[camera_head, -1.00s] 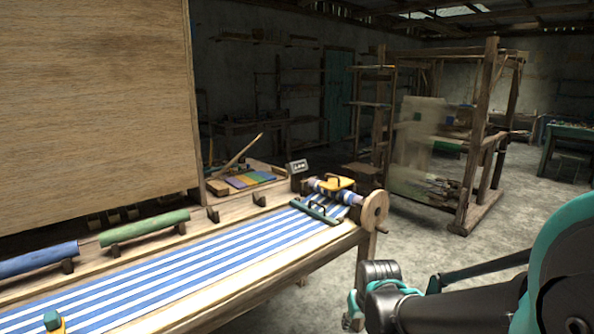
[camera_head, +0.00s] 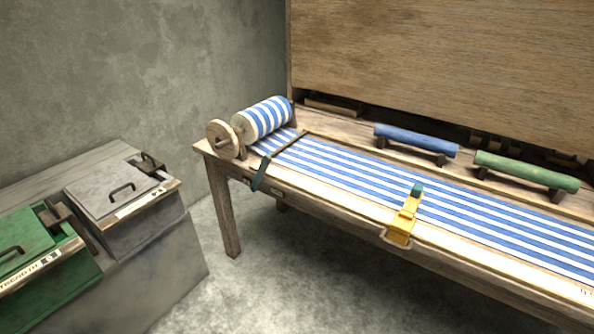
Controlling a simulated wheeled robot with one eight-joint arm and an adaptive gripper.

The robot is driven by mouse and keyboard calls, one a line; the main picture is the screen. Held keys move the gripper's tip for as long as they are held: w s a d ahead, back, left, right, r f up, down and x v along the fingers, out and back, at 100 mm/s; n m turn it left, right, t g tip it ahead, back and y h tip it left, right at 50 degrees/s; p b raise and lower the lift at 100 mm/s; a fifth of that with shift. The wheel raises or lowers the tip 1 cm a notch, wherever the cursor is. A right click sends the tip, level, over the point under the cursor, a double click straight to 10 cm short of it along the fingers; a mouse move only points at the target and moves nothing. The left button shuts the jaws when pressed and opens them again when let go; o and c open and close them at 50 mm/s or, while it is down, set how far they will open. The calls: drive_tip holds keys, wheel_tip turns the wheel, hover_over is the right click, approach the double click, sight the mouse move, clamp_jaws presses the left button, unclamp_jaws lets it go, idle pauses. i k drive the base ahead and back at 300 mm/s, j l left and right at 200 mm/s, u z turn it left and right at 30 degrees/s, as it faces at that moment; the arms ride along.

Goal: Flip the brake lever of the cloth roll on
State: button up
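The cloth roll (camera_head: 266,119), wound with blue and white striped cloth, sits at the left end of the loom table in the head view. A round wooden disc (camera_head: 222,138) is on its near end. A dark teal lever (camera_head: 260,174) hangs at the table's front edge, just right of the disc. A yellow lever (camera_head: 403,222) with a teal tip stands at the front edge, farther right. I cannot tell for sure which of the two is the brake lever. My gripper is not in view.
Striped cloth (camera_head: 440,205) stretches rightward along the table. Blue (camera_head: 415,140) and green (camera_head: 526,170) rollers lie behind it. A grey lidded box (camera_head: 125,200) and a green box (camera_head: 40,255) stand on a grey bench at left. Bare floor (camera_head: 270,285) lies before the table.

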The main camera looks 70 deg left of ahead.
sight(266, 160)
drive_tip(key=u, duration=2.95)
drive_tip(key=i+l, duration=0.3)
drive_tip(key=l, duration=0.15)
drive_tip(key=u, duration=0.05)
